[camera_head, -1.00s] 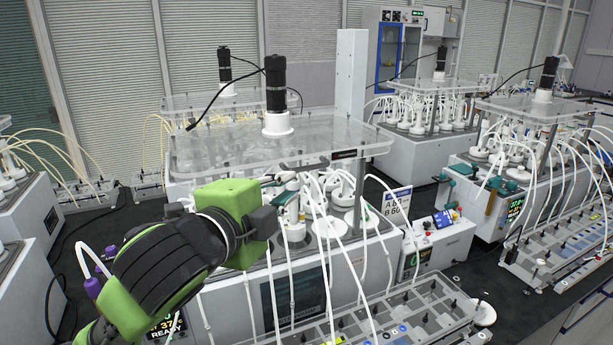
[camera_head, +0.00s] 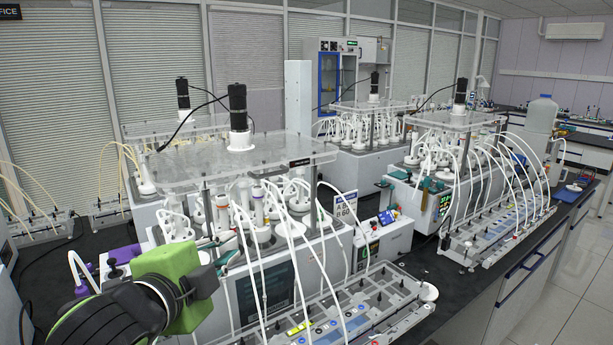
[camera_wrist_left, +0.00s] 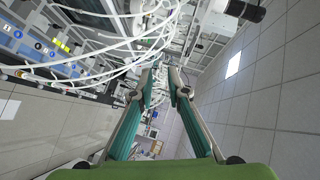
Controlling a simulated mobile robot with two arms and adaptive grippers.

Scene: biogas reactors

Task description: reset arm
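My left arm comes in at the lower left of the head view. Its green wrist and left gripper (camera_head: 218,264) are in front of the nearest reactor unit (camera_head: 262,285). In the left wrist view, the left gripper (camera_wrist_left: 163,84) has two teal-lined fingers with a gap between the tips. Nothing is held between them. White tubes (camera_wrist_left: 120,48) pass beyond the fingertips; I cannot tell the exact clearance. My right gripper is not in view.
The near reactor has a clear top plate (camera_head: 215,160), a black motor (camera_head: 238,108) and many hanging white tubes. A tray of fittings (camera_head: 350,315) lies before it. A control box (camera_head: 385,238) stands right of it. More reactors stand behind and right. The aisle floor (camera_head: 560,300) at right is clear.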

